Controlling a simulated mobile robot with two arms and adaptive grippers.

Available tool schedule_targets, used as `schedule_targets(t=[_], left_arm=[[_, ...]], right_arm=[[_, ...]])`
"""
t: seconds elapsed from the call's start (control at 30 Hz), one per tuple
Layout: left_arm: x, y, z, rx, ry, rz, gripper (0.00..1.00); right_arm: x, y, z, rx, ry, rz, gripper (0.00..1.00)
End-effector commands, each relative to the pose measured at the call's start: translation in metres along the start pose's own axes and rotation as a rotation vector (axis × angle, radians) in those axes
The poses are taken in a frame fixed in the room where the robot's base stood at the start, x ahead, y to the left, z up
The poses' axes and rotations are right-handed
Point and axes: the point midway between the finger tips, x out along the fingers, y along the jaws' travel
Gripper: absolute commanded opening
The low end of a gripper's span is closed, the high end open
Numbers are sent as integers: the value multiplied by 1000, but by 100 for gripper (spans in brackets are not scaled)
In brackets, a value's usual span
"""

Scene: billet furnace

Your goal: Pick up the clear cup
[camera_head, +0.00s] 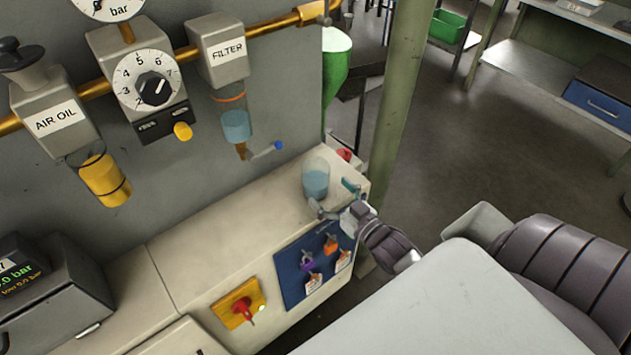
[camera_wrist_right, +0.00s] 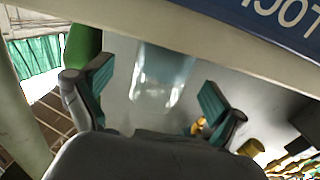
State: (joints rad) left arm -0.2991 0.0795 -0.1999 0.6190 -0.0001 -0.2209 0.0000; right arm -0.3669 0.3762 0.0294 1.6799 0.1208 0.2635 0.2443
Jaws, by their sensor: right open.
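The clear cup (camera_head: 316,180) stands upright on the bench top near its right end, with bluish liquid in it. My right gripper (camera_head: 336,198) is at the bench edge just in front of the cup, fingers pointing toward it. In the right wrist view the cup (camera_wrist_right: 161,78) shows beyond and between the two green-padded fingertips of my right gripper (camera_wrist_right: 155,88). The fingers are apart and empty, with gaps to the cup on both sides. My left gripper is not in view.
The beige bench top (camera_head: 240,215) is clear left of the cup. A blue panel with padlocks (camera_head: 315,266) is on the bench front. A green post (camera_head: 395,100) stands to the right.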

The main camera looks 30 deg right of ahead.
Motion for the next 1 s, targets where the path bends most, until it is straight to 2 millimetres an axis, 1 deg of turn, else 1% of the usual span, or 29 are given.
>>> schedule_targets(t=[0.03, 0.1, 0.3, 0.4, 0.6, 0.63, 0.97, 1.0], left_arm=[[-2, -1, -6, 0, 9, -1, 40], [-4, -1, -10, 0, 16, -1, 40], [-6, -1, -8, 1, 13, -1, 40], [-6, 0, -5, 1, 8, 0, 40], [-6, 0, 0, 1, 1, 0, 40], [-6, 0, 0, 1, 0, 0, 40], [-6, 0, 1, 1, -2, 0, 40], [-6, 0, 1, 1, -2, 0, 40]], right_arm=[[6, -1, -2, 1, 1, 0, 96], [16, -4, -4, 1, 2, 0, 96], [44, -6, -3, 1, 1, 0, 96], [49, -6, -2, 0, -1, 0, 96], [50, -6, -2, 1, -1, 0, 96], [50, -6, -2, 1, -1, 0, 94], [49, -6, -2, 1, -1, 0, 39], [49, -6, -2, 1, -1, 0, 32]])
